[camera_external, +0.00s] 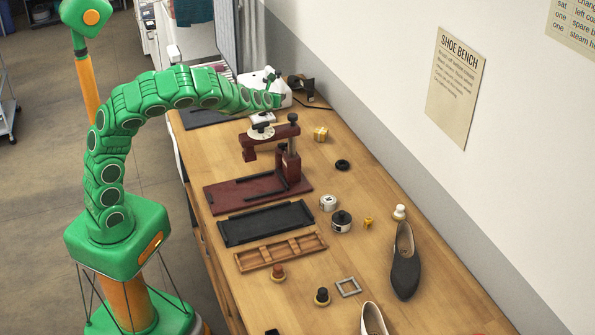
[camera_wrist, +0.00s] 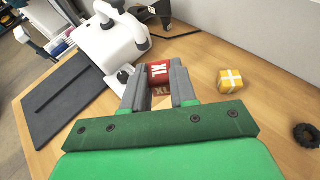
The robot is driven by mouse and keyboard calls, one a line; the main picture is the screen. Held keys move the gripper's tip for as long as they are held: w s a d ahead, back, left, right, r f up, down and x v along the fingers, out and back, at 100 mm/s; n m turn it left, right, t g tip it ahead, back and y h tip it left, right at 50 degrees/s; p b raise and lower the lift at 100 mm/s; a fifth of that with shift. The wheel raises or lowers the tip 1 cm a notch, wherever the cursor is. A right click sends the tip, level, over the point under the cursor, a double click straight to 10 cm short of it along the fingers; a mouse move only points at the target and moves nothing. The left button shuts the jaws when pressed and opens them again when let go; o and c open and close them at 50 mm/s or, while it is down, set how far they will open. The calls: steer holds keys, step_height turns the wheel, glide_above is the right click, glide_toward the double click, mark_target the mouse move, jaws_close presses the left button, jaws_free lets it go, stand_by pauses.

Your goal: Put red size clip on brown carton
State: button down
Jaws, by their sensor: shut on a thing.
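My gripper (camera_wrist: 158,85) is shut on a red size clip (camera_wrist: 158,72) marked XL, held between its two grey fingers. A second, browner XL patch shows just below the red face; I cannot tell whether it is part of the clip. In the external view my gripper (camera_external: 277,100) is over the far end of the bench, and the clip cannot be made out. A small yellow-tan carton (camera_wrist: 230,80) with white tape stands right of my gripper, apart from it. It also shows in the external view (camera_external: 320,134). No other carton is clearly brown.
A white steamer-like appliance (camera_wrist: 112,42) stands close on the left, beside a dark flat board (camera_wrist: 65,97). A dark red press (camera_external: 258,195), a black tray (camera_external: 266,224), a wooden tray (camera_external: 250,260) and a dark shoe (camera_external: 405,265) are nearer. Bare bench surrounds the carton.

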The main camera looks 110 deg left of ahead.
steer(key=shift+m+t, duration=0.4)
steer(key=shift+t, duration=0.1)
steer(key=shift+s+d+f, duration=0.15)
steer(key=shift+s+f, duration=0.6)
steer(key=shift+f, duration=1.05)
steer(key=shift+s+d+f, duration=0.15)
steer(key=shift+s+f, duration=0.6)
steer(key=shift+f, duration=1.05)
steer(key=shift+s+d+f, duration=0.15)
steer(key=shift+s+f, duration=0.6)
steer(key=shift+f, duration=1.05)
steer(key=shift+f, duration=0.1)
steer(key=c, duration=0.9)
jaws_free()
